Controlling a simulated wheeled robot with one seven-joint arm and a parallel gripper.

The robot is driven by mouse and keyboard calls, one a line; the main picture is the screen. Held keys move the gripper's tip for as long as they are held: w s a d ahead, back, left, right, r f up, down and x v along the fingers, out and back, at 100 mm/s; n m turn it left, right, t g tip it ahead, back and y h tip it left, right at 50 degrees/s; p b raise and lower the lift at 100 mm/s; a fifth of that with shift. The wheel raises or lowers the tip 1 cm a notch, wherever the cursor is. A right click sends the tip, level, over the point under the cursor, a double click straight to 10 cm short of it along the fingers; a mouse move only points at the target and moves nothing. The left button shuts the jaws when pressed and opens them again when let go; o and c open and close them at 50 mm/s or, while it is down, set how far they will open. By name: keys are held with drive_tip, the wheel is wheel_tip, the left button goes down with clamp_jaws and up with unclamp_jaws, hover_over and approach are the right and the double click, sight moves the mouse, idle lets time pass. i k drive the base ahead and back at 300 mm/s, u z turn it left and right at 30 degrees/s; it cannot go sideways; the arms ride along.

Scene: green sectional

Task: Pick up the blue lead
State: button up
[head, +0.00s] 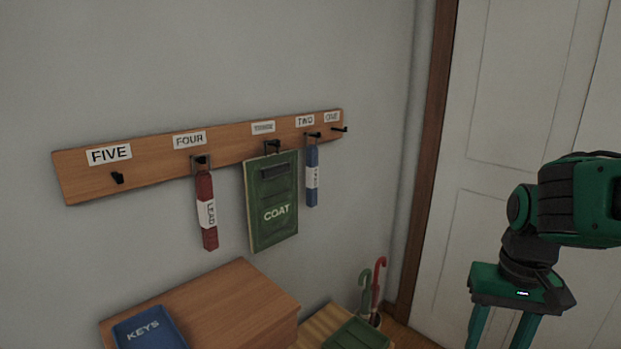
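The blue lead (312,175) is a narrow strip with a white label. It hangs straight down from the black hook under the "TWO" label on the wooden wall rack (230,152). My gripper (500,340) is at the lower right, well away from the lead, in front of the white door. Its two green fingers point down and are spread apart. Their tips are cut off by the frame's bottom edge, and nothing shows between the visible parts.
A red lead (206,212) hangs at "FOUR". A green coat panel (271,202) hangs just left of the blue lead. Hooks "FIVE" and "ONE" are bare. Below are a wooden cabinet (235,300), a blue keys tray (148,330) and umbrellas (379,275). A white door (520,110) stands right.

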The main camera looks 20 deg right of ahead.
sight(312, 168)
drive_tip(key=k, duration=1.2)
drive_tip(key=z, duration=0.5)
drive_tip(key=i, duration=1.7)
drive_tip(key=u, duration=0.75)
